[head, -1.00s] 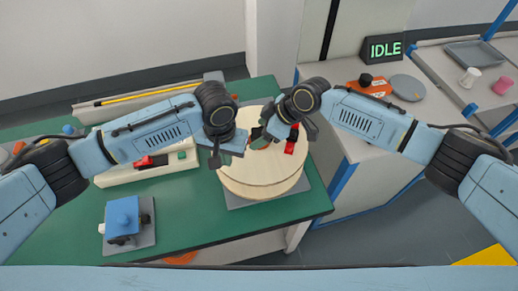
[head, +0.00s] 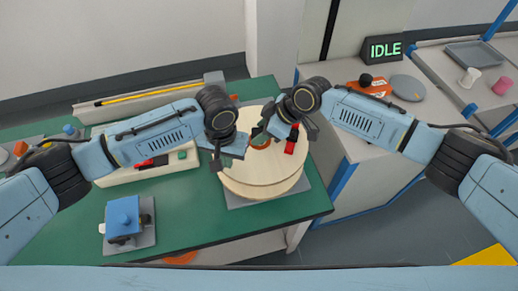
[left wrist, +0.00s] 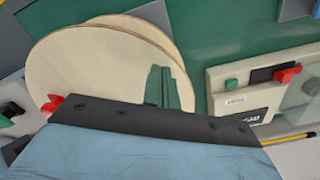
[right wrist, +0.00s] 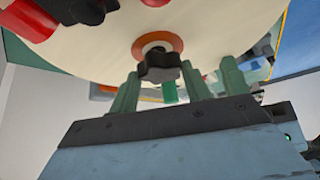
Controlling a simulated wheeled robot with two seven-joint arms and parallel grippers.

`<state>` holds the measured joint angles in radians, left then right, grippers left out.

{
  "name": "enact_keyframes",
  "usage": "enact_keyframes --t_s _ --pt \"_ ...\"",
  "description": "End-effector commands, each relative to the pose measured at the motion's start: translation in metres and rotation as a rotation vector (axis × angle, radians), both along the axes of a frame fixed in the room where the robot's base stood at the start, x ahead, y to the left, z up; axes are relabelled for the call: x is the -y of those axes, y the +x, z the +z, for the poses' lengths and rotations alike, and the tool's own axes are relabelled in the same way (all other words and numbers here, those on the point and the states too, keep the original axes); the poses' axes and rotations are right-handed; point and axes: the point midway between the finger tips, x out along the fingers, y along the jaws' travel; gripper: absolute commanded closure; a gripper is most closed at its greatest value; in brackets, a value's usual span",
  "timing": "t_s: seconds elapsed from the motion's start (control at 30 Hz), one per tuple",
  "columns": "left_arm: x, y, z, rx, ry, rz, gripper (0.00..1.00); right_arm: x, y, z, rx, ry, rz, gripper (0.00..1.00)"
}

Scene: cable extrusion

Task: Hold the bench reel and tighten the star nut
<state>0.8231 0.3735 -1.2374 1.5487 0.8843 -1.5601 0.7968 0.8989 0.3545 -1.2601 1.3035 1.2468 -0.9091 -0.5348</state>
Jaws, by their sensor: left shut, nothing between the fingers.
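The bench reel (head: 262,188), with pale wooden flanges, stands on a grey plate at the green bench's right end. Its flange also fills the left of the left wrist view (left wrist: 85,65). The black star nut (right wrist: 160,65) sits on an orange hub ring (right wrist: 142,42) in the flange's centre. My right gripper (right wrist: 178,90) is open, with its green fingers spread on either side below the nut, not closed on it. My left gripper (left wrist: 160,85) is shut and empty by the flange's edge; I cannot tell whether it touches. My wrists hide part of the reel in the head view.
A blue device (head: 124,218) on a grey plate stands at the bench's front left. A pale control box (head: 180,160) with red and green parts lies left of the reel. A cabinet (head: 350,140) stands to the right. The bench front between is clear.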

Motion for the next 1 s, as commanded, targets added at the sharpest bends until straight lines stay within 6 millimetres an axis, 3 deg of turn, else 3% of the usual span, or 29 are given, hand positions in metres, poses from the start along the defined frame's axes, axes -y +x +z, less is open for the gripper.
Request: enact_keyframes --t_s 0.1,0.37,1.0 --pt "-0.0006 -0.0023 -0.0053 -0.005 0.002 0.000 1.00 -0.0021 -0.0030 -0.0011 -0.006 0.002 0.005 0.71" --pt "-0.0008 -0.0031 -0.0070 -0.006 0.003 0.001 1.00 -0.0036 -0.0053 -0.0019 -0.008 0.002 -0.078 0.71" --pt "-0.0009 -0.0036 -0.0082 -0.007 0.004 0.000 1.00 -0.0061 -0.0065 -0.0026 -0.011 0.007 -0.697 0.71"
